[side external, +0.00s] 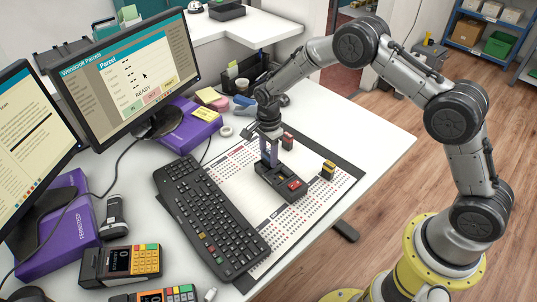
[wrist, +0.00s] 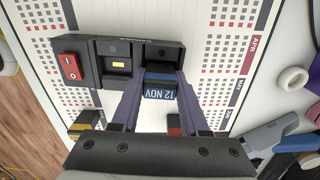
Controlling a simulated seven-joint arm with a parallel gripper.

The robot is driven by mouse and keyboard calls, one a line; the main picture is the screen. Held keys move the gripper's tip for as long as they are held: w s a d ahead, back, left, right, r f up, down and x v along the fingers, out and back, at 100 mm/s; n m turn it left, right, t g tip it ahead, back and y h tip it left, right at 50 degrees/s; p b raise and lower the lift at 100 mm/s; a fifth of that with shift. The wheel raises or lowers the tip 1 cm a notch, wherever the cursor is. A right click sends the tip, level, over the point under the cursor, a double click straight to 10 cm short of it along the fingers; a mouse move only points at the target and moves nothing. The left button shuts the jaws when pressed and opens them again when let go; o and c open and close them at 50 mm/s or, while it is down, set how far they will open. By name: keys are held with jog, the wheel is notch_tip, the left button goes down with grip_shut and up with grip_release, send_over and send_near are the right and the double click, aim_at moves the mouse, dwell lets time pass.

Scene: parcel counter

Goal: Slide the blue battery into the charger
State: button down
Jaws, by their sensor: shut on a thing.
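The blue battery (wrist: 158,92), labelled "12 NOV", is held between the two purple fingers of my gripper (wrist: 156,80). The black charger (side external: 272,184) lies on the printed calendar mat. In the wrist view the charger (wrist: 115,48) shows a red switch at its left end, a middle bay with a small yellow patch and a dark bay at right. The battery's far end is at the near opening of the right bay; how far it is inside, if at all, I cannot tell. In the side view my gripper (side external: 269,155) points down over the charger's far end.
A red-topped battery (side external: 287,141) stands behind the charger and a yellow one (side external: 328,170) to its right. A black keyboard (side external: 210,215) lies left of the charger. Purple boxes (side external: 187,124), a tape roll (side external: 226,131) and monitors stand further left. The mat's front right is clear.

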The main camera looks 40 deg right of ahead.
jog(key=shift+c, duration=1.6)
grip_release()
notch_tip(320, 180, up, 14)
jog(key=shift+f, duration=0.1)
